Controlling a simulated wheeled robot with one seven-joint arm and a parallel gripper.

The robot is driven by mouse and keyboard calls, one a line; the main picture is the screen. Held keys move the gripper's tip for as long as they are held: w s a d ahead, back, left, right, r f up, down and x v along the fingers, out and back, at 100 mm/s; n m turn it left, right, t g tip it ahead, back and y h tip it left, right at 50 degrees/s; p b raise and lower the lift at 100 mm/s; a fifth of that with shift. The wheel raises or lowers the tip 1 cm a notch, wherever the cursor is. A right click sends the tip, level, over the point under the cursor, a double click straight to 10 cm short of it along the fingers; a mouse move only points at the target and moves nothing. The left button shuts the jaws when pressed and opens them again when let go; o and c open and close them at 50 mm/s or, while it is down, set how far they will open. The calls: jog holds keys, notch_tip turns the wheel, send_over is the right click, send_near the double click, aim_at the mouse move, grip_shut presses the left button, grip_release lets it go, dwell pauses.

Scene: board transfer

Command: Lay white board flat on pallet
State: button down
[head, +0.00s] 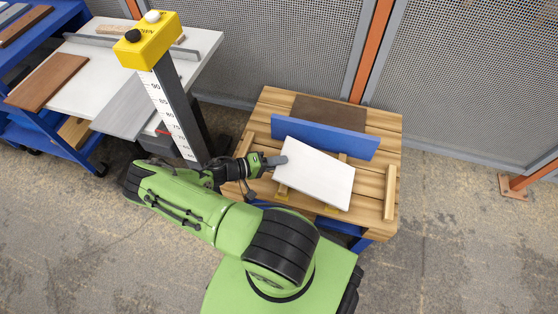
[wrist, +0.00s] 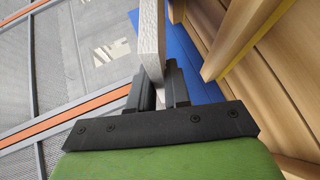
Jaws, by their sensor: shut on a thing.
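The white board (head: 315,178) is over the wooden pallet (head: 382,125), in the middle front part of it. My gripper (head: 279,161) is shut on the board's left edge in the head view. In the wrist view, my gripper (wrist: 163,85) has its two black fingers on either side of the white board (wrist: 151,35), which shows edge-on as a thin slab. The board looks roughly level with the pallet top. Wooden strips show partly under it, and I cannot tell whether it touches them.
A blue board (head: 325,137) stands along the pallet behind the white board, with a dark brown panel (head: 330,110) further back. A wooden strip (head: 390,192) lies at the pallet's right. A yellow-topped post (head: 150,40) and a white table (head: 95,65) stand left. Mesh fencing (head: 460,70) runs behind.

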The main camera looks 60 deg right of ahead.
jog(key=shift+w+f, duration=0.1)
jog(key=shift+f, duration=0.3)
jog(key=shift+w+a+f+n+g+h, duration=0.1)
jog(key=shift+w+f+n+g+h, duration=0.1)
jog(key=shift+f, duration=0.4)
jog(key=shift+w+f+n+g+h, duration=0.1)
jog(key=shift+w+f+g, duration=0.1)
jog(key=shift+f, duration=0.45)
jog(key=shift+w+f+n+g+h, duration=0.15)
jog(key=shift+f, duration=0.4)
jog(key=shift+w+f+n+g+h, duration=0.15)
jog(key=shift+f, duration=0.4)
jog(key=shift+a, duration=0.1)
jog(key=c, duration=1)
grip_release()
jog(key=shift+f, duration=0.1)
jog(key=shift+c, duration=0.2)
